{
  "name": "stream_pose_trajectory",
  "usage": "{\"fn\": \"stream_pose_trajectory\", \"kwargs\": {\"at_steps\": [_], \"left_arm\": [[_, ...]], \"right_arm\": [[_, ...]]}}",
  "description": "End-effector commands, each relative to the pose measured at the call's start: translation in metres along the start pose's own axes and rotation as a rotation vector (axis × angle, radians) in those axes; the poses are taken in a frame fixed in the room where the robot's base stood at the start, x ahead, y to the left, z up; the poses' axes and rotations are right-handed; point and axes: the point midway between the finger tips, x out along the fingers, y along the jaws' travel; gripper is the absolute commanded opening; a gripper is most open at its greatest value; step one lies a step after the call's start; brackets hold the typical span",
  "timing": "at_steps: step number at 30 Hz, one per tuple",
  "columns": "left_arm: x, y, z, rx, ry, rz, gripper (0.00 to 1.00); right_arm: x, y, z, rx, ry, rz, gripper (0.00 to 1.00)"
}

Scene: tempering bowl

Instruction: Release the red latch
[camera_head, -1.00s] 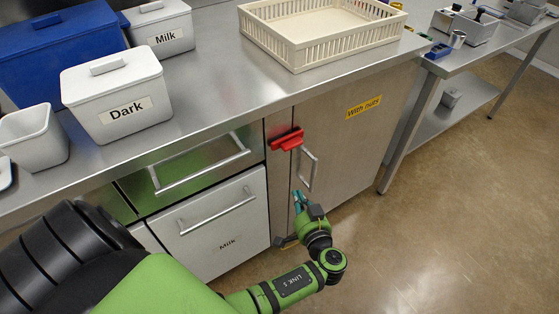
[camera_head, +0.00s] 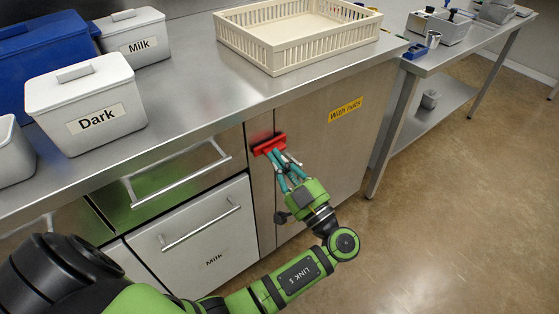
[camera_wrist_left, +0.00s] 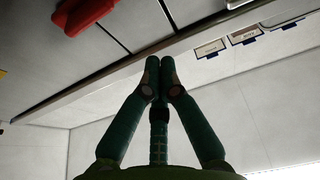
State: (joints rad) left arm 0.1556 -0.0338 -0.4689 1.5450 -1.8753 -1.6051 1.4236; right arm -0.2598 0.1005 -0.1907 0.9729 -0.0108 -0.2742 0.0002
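The red latch (camera_head: 268,143) is on the front of the steel cabinet, at the left edge of the door labelled "With nuts" (camera_head: 345,109). In the left wrist view the red latch (camera_wrist_left: 82,14) is at the upper left, partly cut off. My left gripper (camera_head: 273,156) is just below and in front of the latch in the head view, overlapping it there. In the left wrist view its teal fingertips (camera_wrist_left: 160,66) are together with nothing between them, off to the side of the latch. Whether any finger touches the latch cannot be told. My right gripper is not in view.
Left of the latch are a drawer handle (camera_head: 178,174) and the "Milk" bin front (camera_head: 200,240). On the counter (camera_head: 190,100) stand a cream crate (camera_head: 290,42) and the "Dark" container (camera_head: 88,105). The floor (camera_head: 440,220) to the right is clear.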

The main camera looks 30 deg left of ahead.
Motion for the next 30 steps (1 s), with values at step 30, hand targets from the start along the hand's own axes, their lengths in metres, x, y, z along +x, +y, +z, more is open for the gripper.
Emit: {"fn": "stream_pose_trajectory", "kwargs": {"at_steps": [30], "left_arm": [[0.056, 0.000, 0.038, 0.000, -0.001, 0.001, 0.00]], "right_arm": [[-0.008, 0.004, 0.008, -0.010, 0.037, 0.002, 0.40]]}}
